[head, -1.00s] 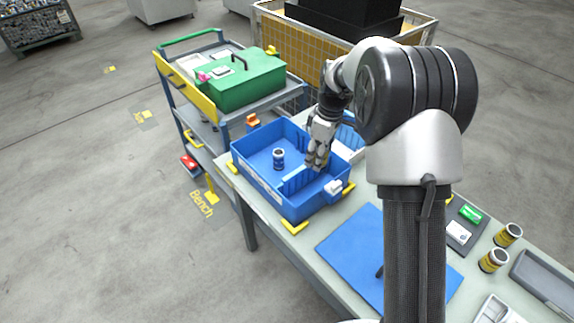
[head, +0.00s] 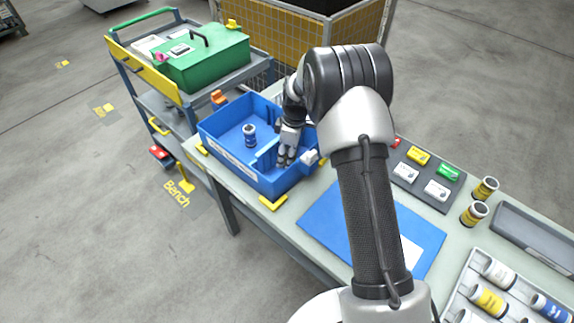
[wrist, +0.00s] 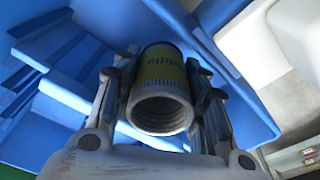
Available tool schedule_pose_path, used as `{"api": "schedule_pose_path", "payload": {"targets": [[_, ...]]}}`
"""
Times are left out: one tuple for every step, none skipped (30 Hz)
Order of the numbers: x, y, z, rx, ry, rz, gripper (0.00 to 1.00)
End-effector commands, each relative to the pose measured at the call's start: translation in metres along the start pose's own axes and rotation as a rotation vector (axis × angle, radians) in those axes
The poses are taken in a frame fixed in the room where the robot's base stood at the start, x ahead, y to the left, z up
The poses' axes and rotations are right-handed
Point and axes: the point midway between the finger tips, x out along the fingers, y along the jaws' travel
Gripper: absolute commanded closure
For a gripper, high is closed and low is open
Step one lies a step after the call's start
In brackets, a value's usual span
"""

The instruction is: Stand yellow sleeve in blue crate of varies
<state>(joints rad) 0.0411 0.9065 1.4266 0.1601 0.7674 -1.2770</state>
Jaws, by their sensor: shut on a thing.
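The yellow sleeve (wrist: 160,72), a short tube with a grey threaded open end and dark lettering, is held between the two fingers of my gripper (wrist: 162,100) in the wrist view. Its open end faces the wrist camera. The blue crate (head: 222,151) stands on the bench and has inner dividers. In the head view my gripper (head: 285,157) points down into the crate's right part, beside a divider. The sleeve is not clear there, and I cannot tell whether it touches the crate floor. Blue crate walls also fill much of the wrist view (wrist: 65,95).
A dark blue sleeve (head: 249,136) stands in the crate's left part. Yellow corner pieces (head: 272,201) mark the crate's place. A blue mat (head: 330,215), two upright yellow-banded sleeves (head: 474,213) and a tray of several sleeves (head: 458,306) lie right. A trolley with a green case (head: 203,62) stands behind left.

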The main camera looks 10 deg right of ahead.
Motion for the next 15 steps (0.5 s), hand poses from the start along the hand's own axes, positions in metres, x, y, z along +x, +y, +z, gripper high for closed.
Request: {"api": "schedule_pose_path", "payload": {"targets": [[0.003,0.000,0.000,0.000,0.001,0.001,0.96],[0.005,0.000,0.001,0.000,0.001,0.001,0.96],[0.010,0.000,0.001,0.000,0.000,0.001,0.96],[0.014,0.000,0.002,0.000,0.001,0.001,0.96],[0.019,0.000,0.002,0.001,0.001,0.001,0.96],[0.026,0.000,0.003,0.001,0.000,0.000,0.96],[0.031,0.000,0.004,0.001,0.000,-0.001,0.96],[0.036,0.000,0.004,0.001,0.000,-0.001,0.96],[0.040,0.000,0.004,0.001,0.001,0.001,0.96],[0.041,0.001,0.005,0.000,0.001,0.002,0.96],[0.042,0.001,0.005,0.000,0.002,0.003,0.96],[0.042,0.001,0.005,0.000,0.002,0.003,0.96],[0.041,0.001,0.004,0.000,0.002,0.003,0.96],[0.041,0.001,0.004,0.000,0.002,0.003,0.96],[0.041,0.001,0.004,0.000,0.002,0.003,0.96]]}}
